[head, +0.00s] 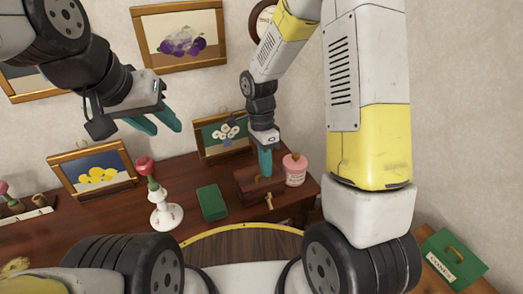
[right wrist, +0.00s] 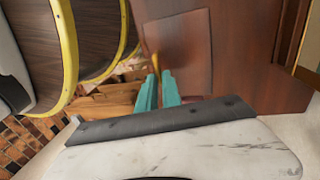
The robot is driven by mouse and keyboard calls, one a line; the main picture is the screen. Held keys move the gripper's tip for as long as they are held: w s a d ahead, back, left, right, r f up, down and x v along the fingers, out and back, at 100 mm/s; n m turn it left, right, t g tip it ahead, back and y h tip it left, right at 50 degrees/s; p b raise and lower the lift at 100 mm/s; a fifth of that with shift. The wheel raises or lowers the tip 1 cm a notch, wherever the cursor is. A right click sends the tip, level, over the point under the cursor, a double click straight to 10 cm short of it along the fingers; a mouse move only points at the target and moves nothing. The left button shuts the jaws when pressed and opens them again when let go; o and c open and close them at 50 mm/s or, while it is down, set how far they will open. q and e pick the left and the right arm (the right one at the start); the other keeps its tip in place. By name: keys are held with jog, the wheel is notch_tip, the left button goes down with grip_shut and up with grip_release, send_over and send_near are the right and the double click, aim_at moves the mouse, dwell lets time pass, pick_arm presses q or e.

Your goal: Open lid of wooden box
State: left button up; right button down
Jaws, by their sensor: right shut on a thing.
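The brown wooden box (head: 246,185) stands on the dark wooden mantel. Its lid looks down in the head view. My right gripper (head: 265,172) points down at the box, its teal fingers close together over it. In the right wrist view these fingers (right wrist: 158,92) are shut on a small yellowish handle (right wrist: 155,62) at the edge of a brown wooden panel (right wrist: 183,45), which looks like the box. The fingers hide part of the handle. My left gripper (head: 168,122) is open and empty, in the air at upper left, well away from the box.
A flower picture (head: 225,134) leans behind. A green box (head: 453,262) sits lower right.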

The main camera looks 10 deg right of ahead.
aim_at(259, 169)
jog(key=shift+w+a+r+g+h, duration=0.3)
jog(key=shift+w+r+g, duration=0.3)
jog(key=shift+g, duration=0.3)
jog(key=shift+w+a+r+g+h, duration=0.15)
jog(key=shift+w+r+g+h, duration=0.2)
jog(key=shift+w+g, duration=0.45)
jog(key=shift+w+a+r+g+h, duration=0.2)
jog(key=shift+w+g, duration=0.15)
jog(key=shift+g, duration=0.2)
jog(key=shift+w+a+r+g+h, duration=0.1)
jog(key=shift+w+r+g, duration=0.1)
jog(key=shift+w+g, duration=0.3)
jog(key=shift+w+a+r+g+h, duration=0.15)
jog(key=shift+w+r+g, duration=0.1)
jog(key=shift+g, duration=0.4)
jog(key=c, duration=1.5)
grip_release()
